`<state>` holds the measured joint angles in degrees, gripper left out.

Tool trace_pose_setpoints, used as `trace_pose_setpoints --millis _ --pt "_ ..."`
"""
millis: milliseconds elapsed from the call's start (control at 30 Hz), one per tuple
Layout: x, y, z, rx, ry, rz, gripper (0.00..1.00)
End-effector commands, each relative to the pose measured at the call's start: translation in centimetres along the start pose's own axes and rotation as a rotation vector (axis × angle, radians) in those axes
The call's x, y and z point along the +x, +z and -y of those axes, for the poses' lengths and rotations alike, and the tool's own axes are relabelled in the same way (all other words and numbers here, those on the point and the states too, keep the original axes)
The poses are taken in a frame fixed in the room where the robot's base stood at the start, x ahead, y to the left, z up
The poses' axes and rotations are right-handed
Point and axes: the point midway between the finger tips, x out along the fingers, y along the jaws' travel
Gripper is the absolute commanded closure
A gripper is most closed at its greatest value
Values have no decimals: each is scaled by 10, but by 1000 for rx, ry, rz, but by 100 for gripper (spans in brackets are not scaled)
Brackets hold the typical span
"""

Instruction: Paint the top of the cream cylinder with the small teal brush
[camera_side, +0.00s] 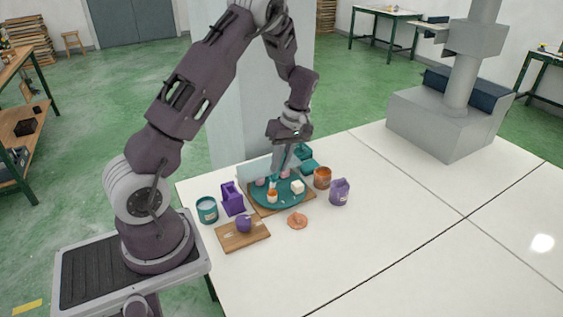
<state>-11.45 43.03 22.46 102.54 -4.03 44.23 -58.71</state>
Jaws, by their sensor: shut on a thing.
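My gripper (287,160) points down over the back half of the round teal tray (262,203). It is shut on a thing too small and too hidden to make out. On the tray stand several small pieces: a cream block (298,187) at the right, an orange and white piece (272,196) at the front, and pinkish pieces (260,182) at the back left. I cannot tell for sure which piece is the cream cylinder. I cannot make out the small teal brush, nor whether anything touches the pieces.
A teal cup (207,210) and purple holder (232,198) stand left of the tray. An orange-brown cup (322,177) and purple cup (340,191) stand right.

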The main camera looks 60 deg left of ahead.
Motion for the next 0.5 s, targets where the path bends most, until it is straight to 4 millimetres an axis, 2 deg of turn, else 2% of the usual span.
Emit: trace_pose_setpoints --millis 133,500 --pt "-5 -1 0 0 2 -1 100" --pt "-47 -6 10 0 3 -1 100"
